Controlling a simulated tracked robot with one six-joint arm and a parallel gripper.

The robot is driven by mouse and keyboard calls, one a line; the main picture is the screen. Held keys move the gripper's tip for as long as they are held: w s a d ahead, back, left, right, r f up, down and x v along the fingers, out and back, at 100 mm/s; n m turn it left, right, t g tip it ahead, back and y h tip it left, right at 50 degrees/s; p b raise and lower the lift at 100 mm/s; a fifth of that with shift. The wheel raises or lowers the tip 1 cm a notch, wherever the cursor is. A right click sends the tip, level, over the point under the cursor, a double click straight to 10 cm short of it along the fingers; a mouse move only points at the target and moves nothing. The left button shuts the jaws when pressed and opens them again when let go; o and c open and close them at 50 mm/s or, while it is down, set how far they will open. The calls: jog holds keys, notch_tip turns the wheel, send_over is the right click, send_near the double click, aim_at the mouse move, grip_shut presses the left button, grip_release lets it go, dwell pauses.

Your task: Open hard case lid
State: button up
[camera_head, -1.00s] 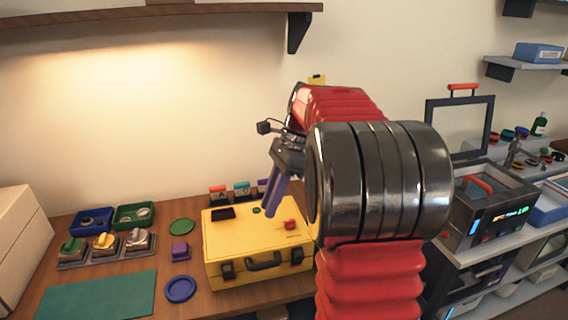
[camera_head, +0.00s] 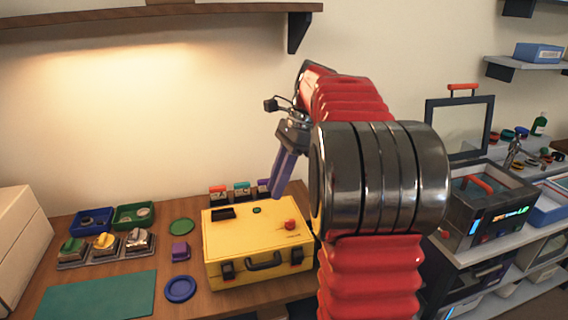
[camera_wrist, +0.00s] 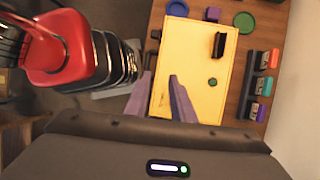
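The yellow hard case (camera_head: 240,240) stands on the wooden table with its lid down. Its front has a dark handle (camera_head: 263,263) and two dark latches, one left (camera_head: 228,270) and one right (camera_head: 297,257). On the lid are a red knob (camera_head: 290,225), a black bar (camera_head: 223,213) and a small green disc (camera_head: 257,210). The red knob is hidden there.
Left of the case are a purple block (camera_head: 180,250), a blue disc (camera_head: 180,289), a green disc (camera_head: 182,226) and a green mat (camera_head: 97,295). Several coloured-top holders (camera_head: 241,190) stand behind the case. A shelf (camera_head: 150,13) overhangs the table.

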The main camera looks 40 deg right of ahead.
jog(key=shift+v, duration=2.55)
jog(key=shift+w, duration=0.2)
notch_tip(320, 180, down, 8)
jog(key=s+a+n+t+h, duration=0.1)
jog(key=s+n+h, duration=0.15)
jog(key=n, duration=0.65)
jog(key=s+a+f+n+t+h, duration=0.1)
jog(key=s+a+n+t, duration=0.1)
jog(key=s+a+n, duration=0.4)
jog(key=s+a+f+n+t+h, duration=0.1)
jog(key=s+a+n, duration=0.6)
jog(key=a, duration=0.9)
jog(key=shift+s+a+f+t, duration=0.3)
jog(key=shift+s+f+t, duration=0.3)
jog(key=shift+s+f, duration=0.4)
